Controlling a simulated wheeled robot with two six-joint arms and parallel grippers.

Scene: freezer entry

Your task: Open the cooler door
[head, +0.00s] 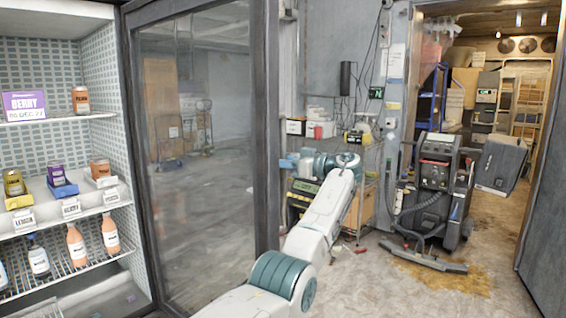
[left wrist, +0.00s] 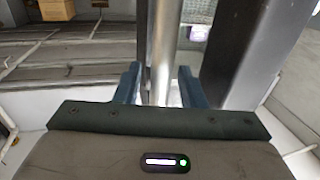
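The cooler has a tall glass door panel (head: 195,150) in a dark grey frame, standing right of its stocked shelves in the head view. I cannot tell surely how far it is swung. My left arm reaches forward, and its blue left gripper (head: 289,163) points left near the frame's right edge. In the left wrist view, a vertical silver handle bar (left wrist: 163,35) stands between the two blue fingers of the left gripper (left wrist: 159,70). The fingers are apart, with small gaps beside the bar. The dark door frame (left wrist: 236,50) is right of the bar. My right gripper is out of view.
Shelves (head: 70,120) with bottles and jars are at left. A cluttered bench (head: 370,150) stands behind my gripper. A floor-cleaning machine (head: 437,185) stands by the open doorway at right. The floor (head: 365,290) in front is mostly clear.

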